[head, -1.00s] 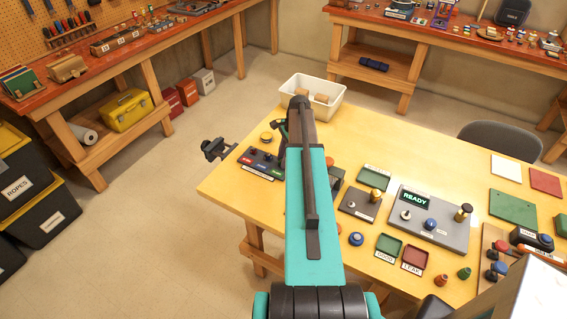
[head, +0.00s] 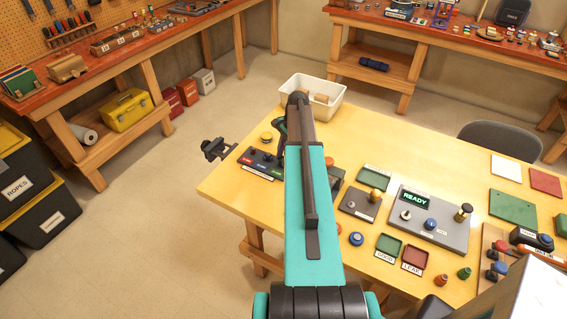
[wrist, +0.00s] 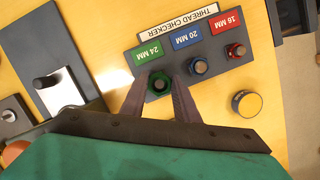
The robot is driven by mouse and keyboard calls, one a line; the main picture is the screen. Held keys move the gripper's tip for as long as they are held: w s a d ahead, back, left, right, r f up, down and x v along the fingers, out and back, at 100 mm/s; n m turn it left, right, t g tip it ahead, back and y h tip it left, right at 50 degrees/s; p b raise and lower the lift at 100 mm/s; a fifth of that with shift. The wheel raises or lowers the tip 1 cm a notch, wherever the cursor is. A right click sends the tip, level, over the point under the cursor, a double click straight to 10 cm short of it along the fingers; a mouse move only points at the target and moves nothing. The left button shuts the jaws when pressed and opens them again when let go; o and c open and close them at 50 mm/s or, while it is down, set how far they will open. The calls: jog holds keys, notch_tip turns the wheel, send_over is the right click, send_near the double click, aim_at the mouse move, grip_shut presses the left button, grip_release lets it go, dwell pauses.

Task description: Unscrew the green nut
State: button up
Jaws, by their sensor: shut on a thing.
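The green nut (wrist: 159,82) sits on a stud of the dark thread checker board (wrist: 211,56), beside the green 24 MM label. My gripper (wrist: 160,86) has one dark finger on each side of the green nut and is shut on it. In the head view the board (head: 272,158) shows left of my arm, which hides my gripper and the green nut.
A yellow-topped round knob (wrist: 246,103) stands near the board. A white bin (head: 327,107) stands at the table's back edge. A vise (head: 216,149) juts from the left edge.

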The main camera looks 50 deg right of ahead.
jog(key=shift+r, duration=0.25)
dwell(0.4)
jog(key=shift+a+v, duration=0.25)
jog(key=shift+v, duration=0.75)
jog(key=shift+a+v, duration=0.2)
jog(key=shift+v, duration=0.85)
jog(key=shift+w+r, duration=0.1)
